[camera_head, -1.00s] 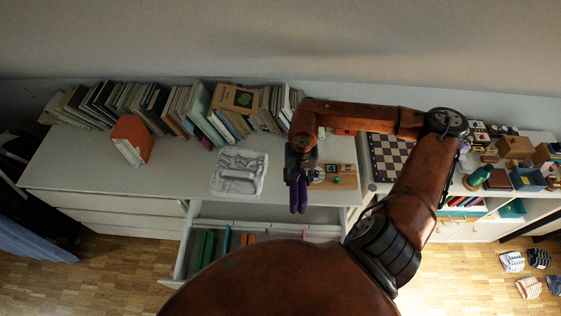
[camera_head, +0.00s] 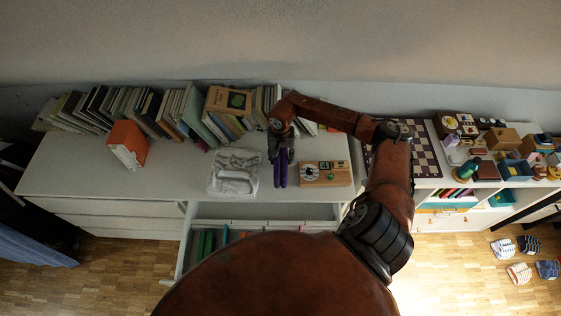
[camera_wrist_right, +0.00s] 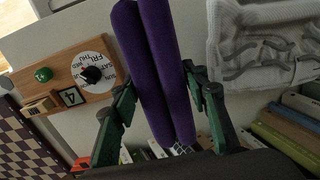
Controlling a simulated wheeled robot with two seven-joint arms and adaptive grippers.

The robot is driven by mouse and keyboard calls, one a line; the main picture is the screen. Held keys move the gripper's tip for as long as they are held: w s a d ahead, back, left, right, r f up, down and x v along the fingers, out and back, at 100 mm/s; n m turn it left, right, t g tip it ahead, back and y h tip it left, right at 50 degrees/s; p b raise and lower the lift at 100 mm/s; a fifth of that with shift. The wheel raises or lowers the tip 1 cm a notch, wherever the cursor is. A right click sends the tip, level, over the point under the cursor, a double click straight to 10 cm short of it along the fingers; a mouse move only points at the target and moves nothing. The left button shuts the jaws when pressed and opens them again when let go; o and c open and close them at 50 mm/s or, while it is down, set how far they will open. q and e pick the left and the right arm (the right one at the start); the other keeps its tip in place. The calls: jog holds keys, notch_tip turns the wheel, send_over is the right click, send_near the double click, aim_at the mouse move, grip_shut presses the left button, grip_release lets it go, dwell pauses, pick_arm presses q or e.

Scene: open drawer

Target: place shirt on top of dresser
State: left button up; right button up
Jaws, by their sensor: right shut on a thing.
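My right gripper (camera_head: 281,152) is shut on a purple folded cloth, which looks like a folded shirt (camera_head: 281,173). The shirt hangs upright and narrow, above the top of the white dresser (camera_head: 75,172). In the right wrist view, the purple shirt (camera_wrist_right: 158,70) shows as two long rolls between the green fingers of the gripper (camera_wrist_right: 160,108). A white folded garment (camera_head: 234,173) lies on the dresser just left of the shirt. Whether the shirt touches the dresser top cannot be told. My left gripper is not in view.
A wooden calendar board (camera_head: 325,174) lies close to the right of the shirt. Books (camera_head: 190,112) line the back, and an orange-covered book (camera_head: 128,142) stands at left. The open drawer (camera_head: 186,238) below holds several coloured folded items. A chessboard (camera_head: 425,155) is at right.

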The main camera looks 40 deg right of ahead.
jog(key=shift+w+f, duration=0.35)
jog(key=shift+f, duration=0.05)
notch_tip(320, 180, down, 2)
jog(key=shift+s+f+p, duration=0.1)
jog(key=shift+f+p, duration=0.05)
jog(key=shift+p, duration=0.4)
jog(key=shift+f, duration=0.3)
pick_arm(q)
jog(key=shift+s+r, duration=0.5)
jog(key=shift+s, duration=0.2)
pick_arm(e)
jog(key=shift+d, duration=0.1)
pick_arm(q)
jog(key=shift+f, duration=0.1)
pick_arm(e)
jog(key=shift+f, duration=0.1)
jog(key=shift+f, duration=0.1)
jog(key=o, duration=1.3)
jog(key=shift+c, duration=0.2)
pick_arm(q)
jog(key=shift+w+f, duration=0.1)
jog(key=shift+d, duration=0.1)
